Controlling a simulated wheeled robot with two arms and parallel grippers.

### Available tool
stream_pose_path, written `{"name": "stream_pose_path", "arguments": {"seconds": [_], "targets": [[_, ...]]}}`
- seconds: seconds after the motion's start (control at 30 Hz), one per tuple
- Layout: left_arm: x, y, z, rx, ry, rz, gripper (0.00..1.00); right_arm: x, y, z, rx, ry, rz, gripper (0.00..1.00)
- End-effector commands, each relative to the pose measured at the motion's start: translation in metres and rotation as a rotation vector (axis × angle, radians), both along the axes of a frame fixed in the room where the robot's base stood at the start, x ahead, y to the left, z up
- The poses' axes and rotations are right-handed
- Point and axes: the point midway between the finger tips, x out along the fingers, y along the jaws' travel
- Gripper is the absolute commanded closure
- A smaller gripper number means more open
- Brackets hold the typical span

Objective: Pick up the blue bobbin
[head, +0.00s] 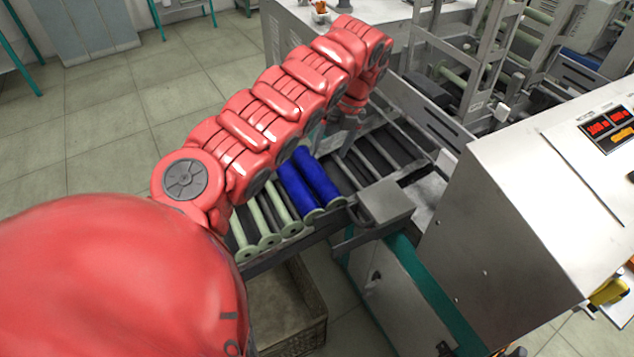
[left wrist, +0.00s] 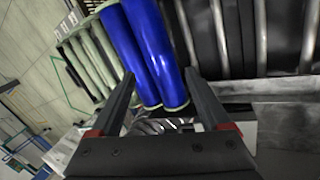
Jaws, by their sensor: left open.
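Two blue bobbins lie side by side on the rack; the right one (head: 317,177) and the left one (head: 298,190) show in the head view, partly covered by my red left arm. In the left wrist view the blue bobbins (left wrist: 153,45) run up from between my left gripper's fingers. My left gripper (left wrist: 160,88) is open and empty, its fingertips close to the near ends of the blue bobbins. I cannot tell whether it touches them. In the head view the gripper is mostly hidden behind the arm near the rack. My right gripper is not in view.
Several pale green bobbins (head: 263,232) lie left of the blue ones on the same rack. A grey metal block (head: 385,203) stands right of the bobbins. A large machine housing (head: 520,210) fills the right side. A brown crate (head: 288,315) sits below the rack.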

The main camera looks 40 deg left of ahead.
Motion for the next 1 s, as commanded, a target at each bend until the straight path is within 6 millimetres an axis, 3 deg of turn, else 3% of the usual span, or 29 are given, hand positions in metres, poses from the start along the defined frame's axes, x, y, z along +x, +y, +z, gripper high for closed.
{"name": "stream_pose_path", "arguments": {"seconds": [0.2,0.47,0.7,0.93,1.0], "targets": [[-0.007,0.006,-0.028,0.000,-0.001,0.000,0.20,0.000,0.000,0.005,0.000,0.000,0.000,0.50],[-0.011,0.012,-0.045,0.000,-0.001,0.002,0.20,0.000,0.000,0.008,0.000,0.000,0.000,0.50],[-0.019,0.019,-0.079,0.000,0.000,0.002,0.20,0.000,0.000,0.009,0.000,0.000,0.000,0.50],[-0.020,0.019,-0.084,-0.002,-0.001,0.001,0.20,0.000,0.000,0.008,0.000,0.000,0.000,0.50],[-0.020,0.019,-0.084,-0.003,0.000,0.002,0.31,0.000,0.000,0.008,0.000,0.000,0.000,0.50]]}}
